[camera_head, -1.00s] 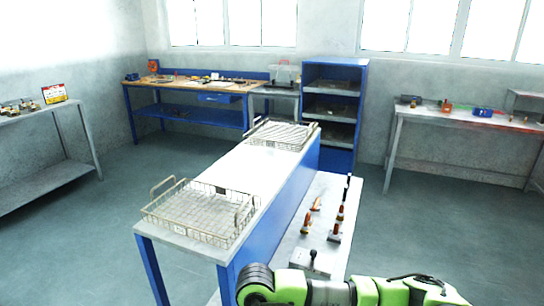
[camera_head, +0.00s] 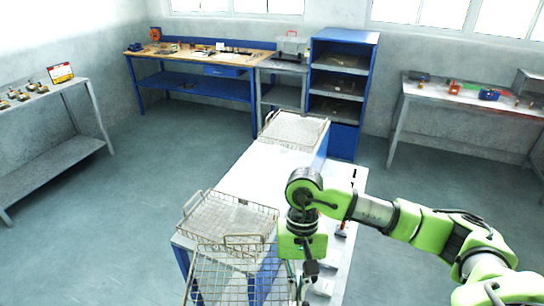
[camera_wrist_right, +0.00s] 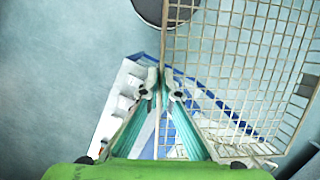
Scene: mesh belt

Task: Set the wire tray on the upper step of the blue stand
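A wire tray (camera_head: 235,275) of thin metal mesh hangs low at the front in the head view, cut off by the bottom edge. My right gripper (camera_head: 308,272) is at its right edge. In the right wrist view, the right gripper (camera_wrist_right: 162,95) has its fingertips close together around the tray's edge, and the mesh (camera_wrist_right: 240,70) spreads to the right. The blue stand has a pale upper step (camera_head: 262,172) and a lower step on its right. My left gripper is not in view.
A second wire tray (camera_head: 228,218) sits at the near end of the upper step, and a third wire tray (camera_head: 296,130) at its far end. Bare surface lies between them. Tools stand on the lower step, partly behind my right arm.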

